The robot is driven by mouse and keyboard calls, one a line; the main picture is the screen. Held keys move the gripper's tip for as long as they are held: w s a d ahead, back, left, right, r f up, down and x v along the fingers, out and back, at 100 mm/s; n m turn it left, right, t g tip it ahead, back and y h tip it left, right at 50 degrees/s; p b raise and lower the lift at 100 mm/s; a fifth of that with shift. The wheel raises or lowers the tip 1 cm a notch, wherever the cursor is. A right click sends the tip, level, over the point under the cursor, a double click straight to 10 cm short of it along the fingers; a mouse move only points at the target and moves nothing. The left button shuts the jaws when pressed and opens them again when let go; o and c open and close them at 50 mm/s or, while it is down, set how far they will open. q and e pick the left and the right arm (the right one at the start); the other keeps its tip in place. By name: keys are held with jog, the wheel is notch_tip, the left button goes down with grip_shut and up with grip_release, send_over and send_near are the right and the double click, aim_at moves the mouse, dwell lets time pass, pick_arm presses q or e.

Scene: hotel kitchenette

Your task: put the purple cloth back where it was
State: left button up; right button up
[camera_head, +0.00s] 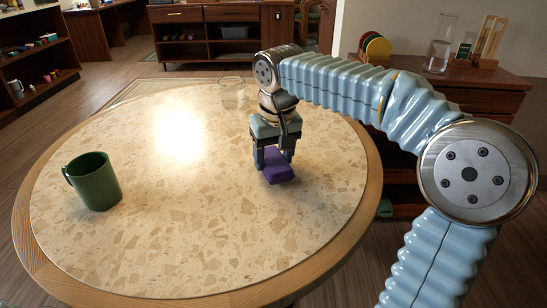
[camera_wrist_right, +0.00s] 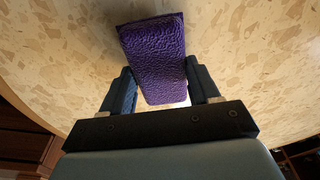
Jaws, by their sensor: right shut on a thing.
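The purple cloth (camera_head: 279,170) is a small folded block at the right part of the round table (camera_head: 190,245). My right gripper (camera_head: 272,160) points down and is shut on it. In the right wrist view the cloth (camera_wrist_right: 155,55) sits between the two dark fingers (camera_wrist_right: 160,90) and reaches out past their tips. It is low over the tabletop; I cannot tell whether it touches. My left gripper is not in view.
A green mug (camera_head: 93,182) stands at the table's left. A clear glass (camera_head: 231,93) stands near the back edge, behind my right gripper. The middle and front of the table are clear. A wooden cabinet (camera_head: 470,85) with several items stands behind on the right.

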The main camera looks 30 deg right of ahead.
aim_at(276, 164)
jog(key=shift+f, duration=0.25)
jog(key=shift+f, duration=0.15)
jog(key=o, duration=1)
jog(key=shift+r, duration=0.35)
jog(key=r, duration=0.4)
jog(key=s+r+p, duration=0.1)
jog(key=r, duration=0.2)
jog(key=r+p, duration=0.1)
jog(key=r, duration=0.3)
jog(key=shift+s+a+r, duration=0.15)
jog(key=shift+s+r, duration=0.2)
